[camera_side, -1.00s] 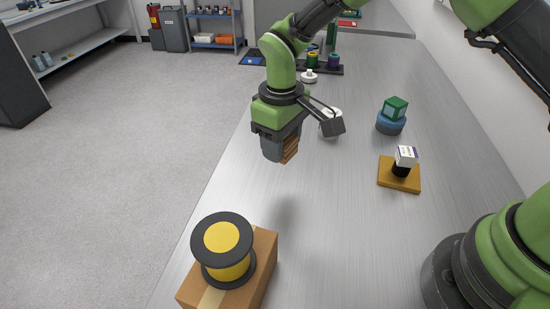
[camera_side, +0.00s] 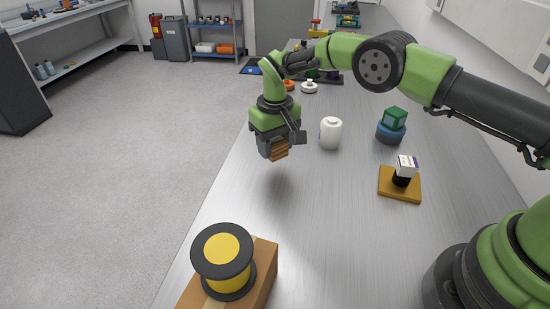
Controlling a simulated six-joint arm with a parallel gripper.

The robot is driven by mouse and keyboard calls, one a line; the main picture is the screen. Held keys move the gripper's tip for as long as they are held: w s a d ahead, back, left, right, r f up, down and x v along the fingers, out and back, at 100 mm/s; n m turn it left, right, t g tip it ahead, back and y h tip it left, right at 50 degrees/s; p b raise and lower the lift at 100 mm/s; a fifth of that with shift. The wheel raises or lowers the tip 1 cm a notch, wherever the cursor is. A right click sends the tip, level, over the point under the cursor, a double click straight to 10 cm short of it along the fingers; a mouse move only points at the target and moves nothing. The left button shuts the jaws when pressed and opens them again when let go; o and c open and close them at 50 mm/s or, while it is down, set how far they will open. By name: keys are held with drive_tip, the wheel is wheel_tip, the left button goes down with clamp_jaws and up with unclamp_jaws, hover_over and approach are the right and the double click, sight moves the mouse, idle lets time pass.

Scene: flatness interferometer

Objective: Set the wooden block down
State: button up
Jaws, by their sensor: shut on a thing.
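The wooden block (camera_side: 279,152) is brown with a striped grain. My gripper (camera_side: 273,149) is shut on it and points down. The block shows at the right side of the jaws, and the rest of it is hidden by them. The block appears to be above the grey metal bench (camera_side: 235,205), with a soft shadow on the bench below and to the right. I cannot tell the exact height of the gap.
A white jar (camera_side: 330,133) stands close right of my gripper. Further right are a green cube on a blue round base (camera_side: 391,130) and an orange-yellow board (camera_side: 400,187) bearing a black-and-white item. A yellow-black spool (camera_side: 224,262) sits on a cardboard box (camera_side: 264,262) in front. Bench between is clear.

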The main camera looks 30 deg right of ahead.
sight(275, 169)
drive_tip(key=shift+f, duration=2)
drive_tip(key=shift+f, duration=0.15)
drive_tip(key=o, duration=0.9)
wheel_tip(275, 169, up, 12)
drive_tip(key=shift+r, duration=0.25)
